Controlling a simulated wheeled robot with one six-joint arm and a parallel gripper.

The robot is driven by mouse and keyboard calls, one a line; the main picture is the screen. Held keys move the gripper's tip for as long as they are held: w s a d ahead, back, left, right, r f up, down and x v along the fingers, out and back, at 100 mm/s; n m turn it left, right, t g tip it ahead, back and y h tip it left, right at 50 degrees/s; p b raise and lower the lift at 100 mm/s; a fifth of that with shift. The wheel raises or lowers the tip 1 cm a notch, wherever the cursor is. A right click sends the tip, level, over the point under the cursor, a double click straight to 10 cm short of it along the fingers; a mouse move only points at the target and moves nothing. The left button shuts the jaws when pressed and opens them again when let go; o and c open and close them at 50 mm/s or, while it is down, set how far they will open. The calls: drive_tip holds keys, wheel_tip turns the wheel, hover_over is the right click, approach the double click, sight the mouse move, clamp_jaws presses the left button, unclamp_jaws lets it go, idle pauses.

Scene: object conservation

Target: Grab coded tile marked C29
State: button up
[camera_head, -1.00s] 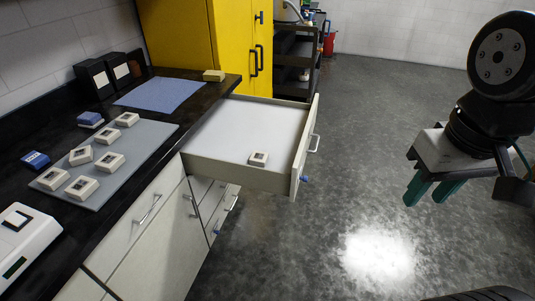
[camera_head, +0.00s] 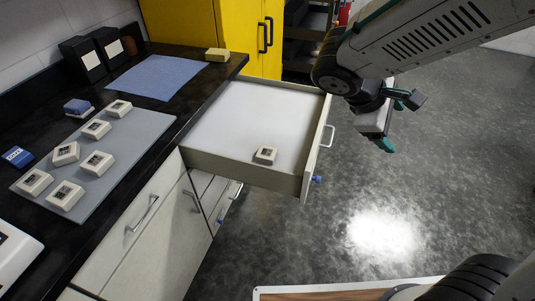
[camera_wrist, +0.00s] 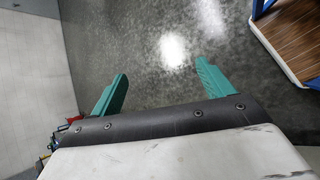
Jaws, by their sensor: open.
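Several pale tiles with dark coded faces lie on the grey mat (camera_head: 135,160) on the black counter, such as the front tile (camera_head: 65,195). Another similar tile (camera_head: 265,155) lies alone in the open drawer (camera_head: 235,115), near its front right. The codes are too small to read, so I cannot tell which is C29. My gripper (camera_head: 396,122) is out over the floor, right of the drawer. In the wrist view its two green fingers (camera_wrist: 158,85) stand wide apart with only floor between them.
A blue cloth (camera_head: 160,76), a yellow block (camera_head: 217,55), blue blocks (camera_head: 18,157) and dark boxes (camera_head: 92,58) are on the counter. The drawer front (camera_head: 316,150) sticks out toward the floor. A yellow cabinet (camera_head: 190,25) stands behind. A wood-topped surface (camera_head: 320,292) shows at the bottom.

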drive_tip(key=w+a+f+n+t+h, duration=0.1)
drive_tip(key=w+a+f+n+t, duration=0.25)
drive_tip(key=w+a+n, duration=0.25)
drive_tip(key=n+t+y, duration=0.5)
drive_tip(key=n+t, duration=0.2)
drive_tip(key=n, duration=0.8)
approach(266, 154)
drive_tip(key=w, duration=0.2)
drive_tip(key=x, duration=0.7)
drive_tip(key=shift+d+f, duration=0.35)
drive_tip(key=shift+f, duration=0.15)
drive_tip(key=shift+t, duration=0.25)
drive_tip(key=c, duration=1.2)
